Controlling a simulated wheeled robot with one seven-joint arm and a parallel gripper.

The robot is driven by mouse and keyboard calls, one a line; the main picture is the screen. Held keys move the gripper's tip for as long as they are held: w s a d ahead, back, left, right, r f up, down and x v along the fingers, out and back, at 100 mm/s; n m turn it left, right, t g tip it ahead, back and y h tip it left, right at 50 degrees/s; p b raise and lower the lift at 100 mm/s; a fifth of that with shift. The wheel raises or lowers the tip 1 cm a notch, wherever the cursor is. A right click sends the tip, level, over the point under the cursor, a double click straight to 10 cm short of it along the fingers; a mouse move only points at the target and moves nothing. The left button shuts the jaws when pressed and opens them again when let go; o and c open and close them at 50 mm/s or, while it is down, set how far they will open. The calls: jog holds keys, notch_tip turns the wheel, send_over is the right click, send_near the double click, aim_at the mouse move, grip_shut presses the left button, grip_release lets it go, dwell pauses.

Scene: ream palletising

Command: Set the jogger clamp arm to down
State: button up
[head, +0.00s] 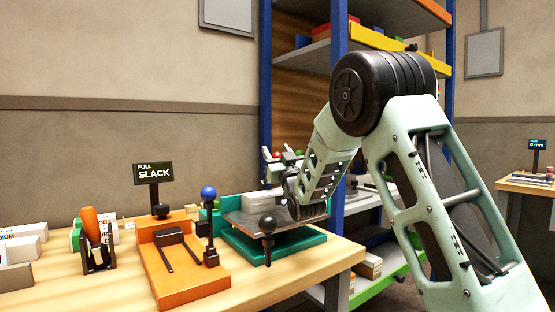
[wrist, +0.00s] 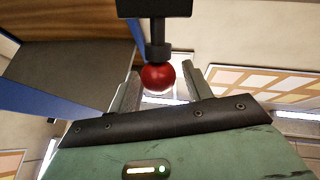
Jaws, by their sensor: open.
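The jogger has a teal base (head: 268,246) with a grey plate (head: 265,217) on it and stands on the bench. My gripper (head: 281,158) is above its far side in the head view, partly hidden by my own wrist. In the wrist view, a red ball knob (wrist: 157,76) on a black stem sits between the two open fingers of my gripper (wrist: 164,80). A finger is on each side of the knob; I cannot tell whether either touches it. A small patch of red shows by the fingers in the head view. The clamp arm's angle is not clear.
A black knob on a post (head: 268,224) stands at the jogger's front. Left of it is an orange device (head: 185,265) with a blue knob (head: 208,192) and a "PULL SLACK" sign (head: 154,173). A blue-posted shelf (head: 338,60) rises behind.

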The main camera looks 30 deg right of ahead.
notch_tip(320, 180, up, 8)
jog(key=shift+r+p, duration=0.1)
jog(key=shift+p, duration=0.25)
